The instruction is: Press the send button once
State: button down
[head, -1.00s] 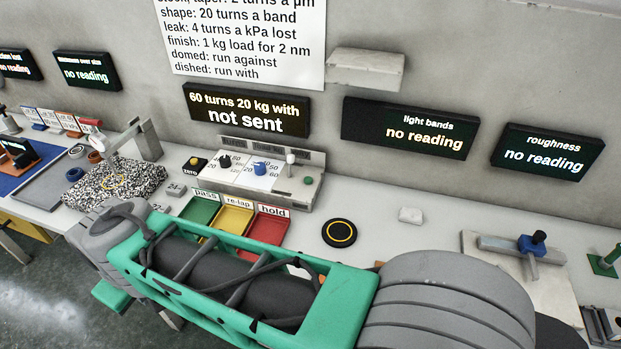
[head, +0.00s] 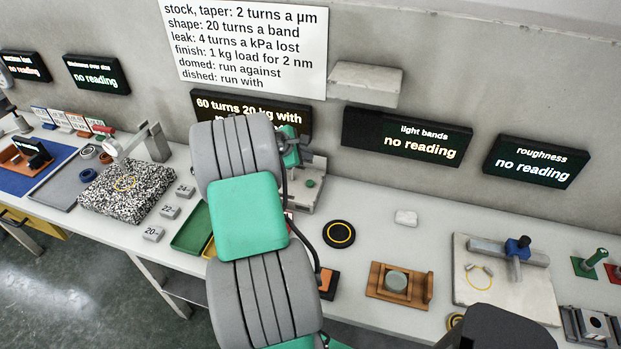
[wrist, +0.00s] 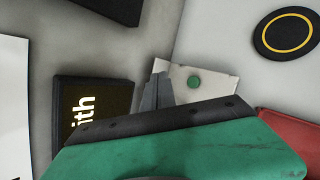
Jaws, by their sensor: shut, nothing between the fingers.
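The green send button (head: 310,184) sits at the right end of the grey control panel (head: 303,204); its label cannot be read. It also shows in the wrist view as a green disc (wrist: 194,82) on the pale panel top. My gripper (head: 308,157) is at the panel, just above and behind the button in the head view. In the wrist view its grey fingers (wrist: 157,92) are shut and empty, left of the button and apart from it in the picture. My arm hides most of the panel, including its knobs. The display above (head: 205,104) reads "60 turns 20 kg with"; its lower line is mostly hidden.
A black disc with a yellow ring (head: 339,234) lies right of the panel. A green tray (head: 190,232) is left of my arm. A grey shelf (head: 365,78) juts from the wall above. A wooden holder (head: 400,286) stands nearer the front edge.

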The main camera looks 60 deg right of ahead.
jog(key=shift+s+d, duration=0.15)
jog(key=shift+s, duration=0.05)
jog(key=shift+f, duration=0.2)
jog(key=b, duration=0.6)
send_over(308, 184)
notch_tip(308, 184, down, 7)
jog(key=shift+f, duration=0.75)
jog(key=shift+b, duration=0.3)
dwell(0.7)
jog(key=shift+f, duration=0.4)
